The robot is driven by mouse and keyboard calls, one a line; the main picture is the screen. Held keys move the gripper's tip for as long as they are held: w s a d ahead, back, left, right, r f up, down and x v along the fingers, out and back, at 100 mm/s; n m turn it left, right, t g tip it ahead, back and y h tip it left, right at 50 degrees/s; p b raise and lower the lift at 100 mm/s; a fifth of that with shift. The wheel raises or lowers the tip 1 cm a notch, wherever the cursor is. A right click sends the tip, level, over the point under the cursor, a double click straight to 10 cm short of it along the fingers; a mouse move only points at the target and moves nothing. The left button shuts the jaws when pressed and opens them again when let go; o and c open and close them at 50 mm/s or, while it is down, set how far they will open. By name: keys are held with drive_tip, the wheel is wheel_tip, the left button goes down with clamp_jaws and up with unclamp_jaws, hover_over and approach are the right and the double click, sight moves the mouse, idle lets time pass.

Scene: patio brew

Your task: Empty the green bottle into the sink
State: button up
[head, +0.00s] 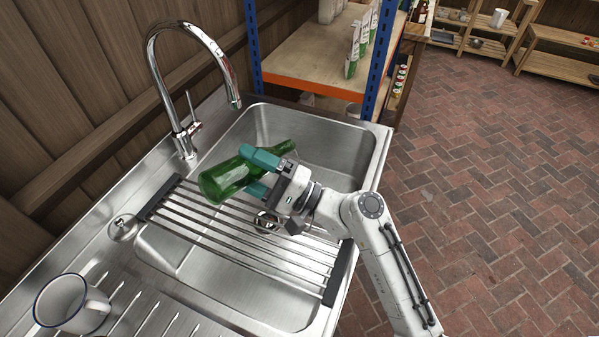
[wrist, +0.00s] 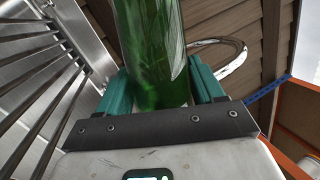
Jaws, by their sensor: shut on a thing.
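The green bottle (head: 222,181) is held above the steel sink (head: 345,150) in the head view. It lies tilted, its wide base toward the left and its narrow neck toward the upper right. I cannot tell whether anything is inside it or flowing out. My gripper (head: 252,172) is shut on the bottle, one teal finger on each side of it. In the wrist view the green bottle (wrist: 150,45) stands between the teal fingers of my gripper (wrist: 162,88), and its ends are out of view.
A slatted rack (head: 343,278) spans the sink beneath the bottle. A chrome faucet (head: 207,42) arches behind at the left. A white mug (head: 68,302) stands on the drainboard at the lower left. A shelf with blue posts (head: 253,45) stands behind. The right part of the basin is open.

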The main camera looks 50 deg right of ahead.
drive_tip(key=shift+s+a+r+m, duration=0.2)
drive_tip(key=shift+a+r+m, duration=0.1)
drive_tip(key=shift+r+m, duration=0.1)
drive_tip(key=shift+d+r+m+t+h+p, duration=0.1)
drive_tip(key=shift+r+m+t+h+p, duration=0.3)
drive_tip(key=shift+m+p, duration=0.15)
drive_tip(key=shift+d+m+t+h, duration=0.2)
drive_tip(key=shift+d+m+h, duration=0.05)
drive_tip(key=shift+m, duration=0.35)
drive_tip(key=shift+d+m+t+h, duration=0.2)
drive_tip(key=shift+m+h, duration=0.05)
drive_tip(key=shift+m, duration=0.3)
drive_tip(key=r+m, duration=0.1)
drive_tip(key=d+r+m+h+p, duration=0.1)
drive_tip(key=shift+w+d+m+t+p, duration=0.1)
drive_tip(key=shift+d+m+t+p, duration=0.2)
drive_tip(key=shift+m+t, duration=0.1)
drive_tip(key=m+h, duration=0.1)
drive_tip(key=d+m+h, duration=0.1)
drive_tip(key=m, duration=0.1)
drive_tip(key=shift+w+d+f, duration=0.15)
drive_tip(key=shift+d+f, duration=0.15)
drive_tip(key=shift+d+r+m+t+h+p, duration=0.3)
drive_tip(key=shift+r+m+t+h+p, duration=0.15)
drive_tip(key=shift+m, duration=0.15)
drive_tip(key=shift+f, duration=0.25)
